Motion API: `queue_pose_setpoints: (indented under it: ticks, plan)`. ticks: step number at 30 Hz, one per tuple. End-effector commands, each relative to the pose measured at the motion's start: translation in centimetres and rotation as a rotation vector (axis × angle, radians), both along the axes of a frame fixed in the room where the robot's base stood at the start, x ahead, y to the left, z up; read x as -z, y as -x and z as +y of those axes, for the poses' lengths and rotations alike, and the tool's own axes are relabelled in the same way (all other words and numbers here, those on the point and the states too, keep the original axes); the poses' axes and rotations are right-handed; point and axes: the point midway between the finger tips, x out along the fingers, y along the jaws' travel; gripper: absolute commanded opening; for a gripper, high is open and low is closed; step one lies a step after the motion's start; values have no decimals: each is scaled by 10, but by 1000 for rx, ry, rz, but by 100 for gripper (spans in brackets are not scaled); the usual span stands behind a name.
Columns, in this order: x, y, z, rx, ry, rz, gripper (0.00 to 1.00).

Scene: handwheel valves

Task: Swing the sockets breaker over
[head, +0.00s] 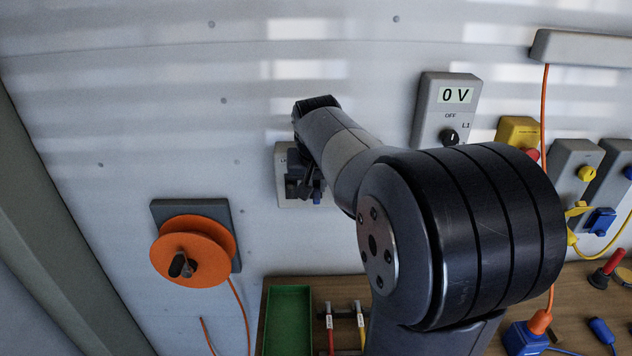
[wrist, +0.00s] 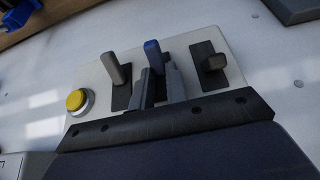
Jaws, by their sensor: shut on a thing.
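The breaker panel is a pale plate (wrist: 95,75) with three levers and a round yellow button (wrist: 76,101). The left lever (wrist: 115,68) is grey, the middle lever (wrist: 154,56) has a blue handle, and the right lever (wrist: 213,63) is grey-brown. I can read no label, so I cannot tell which is named sockets. My gripper (wrist: 161,86) is shut on the blue lever, with a finger at each side of it. In the head view the panel (head: 283,195) is on the wall, and my gripper (head: 303,184) and arm hide much of it.
An orange cable reel (head: 190,250) hangs on the wall at lower left. A meter box (head: 445,112) reading 0 V is right of the panel. A workbench below carries a green tray (head: 288,322) and tools. The wall above the panel is clear.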

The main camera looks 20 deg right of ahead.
Motion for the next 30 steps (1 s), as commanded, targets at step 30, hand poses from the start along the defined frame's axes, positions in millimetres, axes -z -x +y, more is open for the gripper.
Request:
queue_pose_setpoints:
  ticks: [30]
  plan:
    - [-83,-9,-5,1,20,-62,36]
